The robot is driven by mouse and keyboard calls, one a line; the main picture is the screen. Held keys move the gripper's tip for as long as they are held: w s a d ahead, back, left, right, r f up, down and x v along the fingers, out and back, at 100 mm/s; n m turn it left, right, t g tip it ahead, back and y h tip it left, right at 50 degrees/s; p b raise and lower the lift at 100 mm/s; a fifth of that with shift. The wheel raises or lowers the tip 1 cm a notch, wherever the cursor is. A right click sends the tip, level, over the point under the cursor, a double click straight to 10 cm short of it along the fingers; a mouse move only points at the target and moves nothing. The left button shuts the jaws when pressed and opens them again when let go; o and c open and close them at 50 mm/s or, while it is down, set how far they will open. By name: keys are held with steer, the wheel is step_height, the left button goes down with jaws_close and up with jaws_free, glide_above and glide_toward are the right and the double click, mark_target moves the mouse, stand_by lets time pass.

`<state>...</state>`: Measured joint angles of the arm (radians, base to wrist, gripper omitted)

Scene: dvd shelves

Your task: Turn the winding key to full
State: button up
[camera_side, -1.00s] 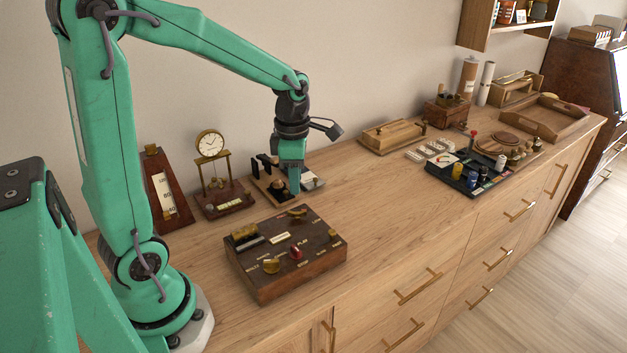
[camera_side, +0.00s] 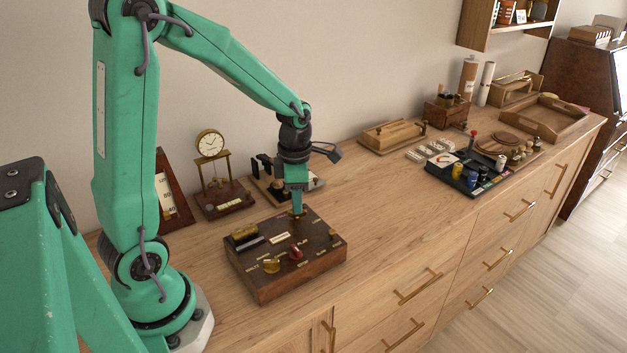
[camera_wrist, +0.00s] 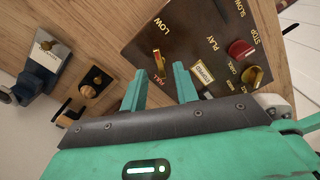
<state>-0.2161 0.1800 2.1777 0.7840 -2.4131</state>
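The dark wooden control box (camera_side: 300,262) sits on the counter in front of my arm. The brass winding key (camera_wrist: 158,62) is on its top face, near the back edge, between the word LOW and a small red word that is hard to read. In the side view my gripper (camera_side: 297,207) points down over the key and mostly hides it. In the wrist view my gripper (camera_wrist: 160,70) is open. Its two green fingertips are apart, one on each side of the key's near end. I cannot tell whether either finger touches it.
The box also carries a red knob (camera_side: 295,253), a brass knob (camera_side: 271,265) and a small label plate (camera_wrist: 201,75). A clock (camera_side: 210,145) and a metronome-like piece (camera_side: 170,190) stand behind. A dark tray of small items (camera_side: 475,178) lies right. The counter between is clear.

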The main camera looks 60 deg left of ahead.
steer(key=shift+f, duration=1.35)
jaws_close()
